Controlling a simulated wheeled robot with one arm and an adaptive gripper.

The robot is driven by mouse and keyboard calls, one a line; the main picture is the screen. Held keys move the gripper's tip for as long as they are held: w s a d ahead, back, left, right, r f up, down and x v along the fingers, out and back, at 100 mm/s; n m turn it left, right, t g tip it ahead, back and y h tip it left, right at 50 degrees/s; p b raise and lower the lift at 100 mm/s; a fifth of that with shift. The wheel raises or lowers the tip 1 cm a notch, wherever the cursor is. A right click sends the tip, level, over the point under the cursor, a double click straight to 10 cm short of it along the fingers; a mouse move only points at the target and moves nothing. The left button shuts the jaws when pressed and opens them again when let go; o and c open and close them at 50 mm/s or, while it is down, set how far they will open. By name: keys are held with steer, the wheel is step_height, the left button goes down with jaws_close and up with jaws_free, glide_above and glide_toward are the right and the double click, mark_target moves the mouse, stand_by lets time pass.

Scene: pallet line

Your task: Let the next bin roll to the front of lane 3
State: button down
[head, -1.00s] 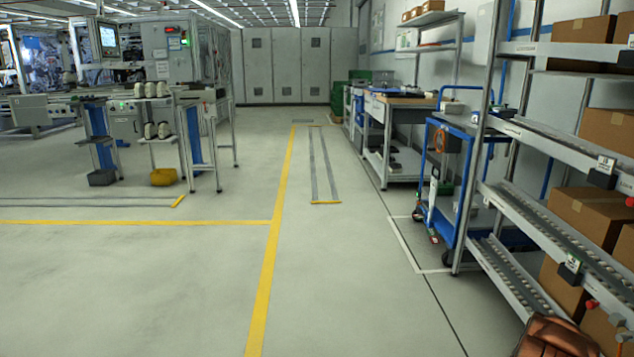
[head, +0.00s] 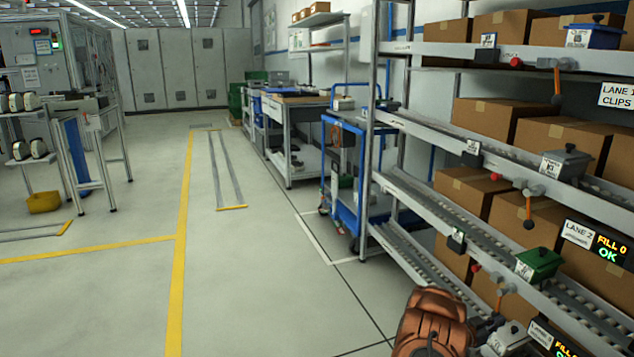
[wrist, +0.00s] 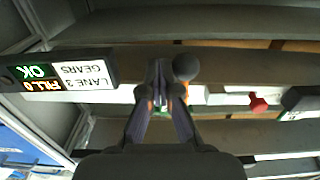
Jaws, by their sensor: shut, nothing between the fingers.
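The LANE 3 GEARS sign (wrist: 60,75) shows upside down at the left of the wrist view, reading FILL 0 OK. Part of it also shows at the bottom right of the head view (head: 541,334). My gripper (wrist: 165,90) is shut and empty, its fingertips close together in front of the rack rail. A dark ball knob (wrist: 187,67) on an orange lever is just right of the fingertips; I cannot tell whether they touch. A red knob (wrist: 258,104) sits farther right on the rail. Lane 3's bins are mostly hidden or out of view.
The sloped roller rack (head: 470,135) fills the right side, with cardboard boxes (head: 500,120) behind. A blue cart (head: 345,180) stands beyond the rack. The floor (head: 260,290) to the left is clear.

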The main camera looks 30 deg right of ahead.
steer(key=shift+w+d, duration=0.2)
steer(key=shift+w, duration=1.15)
steer(key=p+v, duration=0.1)
steer(key=v, duration=0.6)
steer(key=shift+s+a, duration=0.25)
steer(key=shift+a, duration=0.25)
